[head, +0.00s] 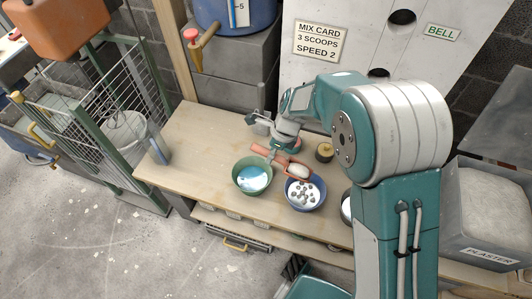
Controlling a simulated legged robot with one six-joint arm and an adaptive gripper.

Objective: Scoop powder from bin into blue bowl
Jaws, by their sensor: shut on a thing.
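The blue bowl (306,208) stands on the wooden workbench in the head view. White powder with several grey lumps lies inside it. My gripper (272,154) is shut on the handle of a red scoop (282,161). The scoop points right, and its head, holding white powder (299,171), is at the back rim of the blue bowl. Whether it touches the rim I cannot tell. The bin (490,225) labelled PLASTER stands at the far right with pale powder in it. My arm hides part of the bench between bin and bowl.
A green bowl (252,189) with light blue contents stands just left of the blue bowl. A blue drum with a tap (236,17) is above the bench's back.

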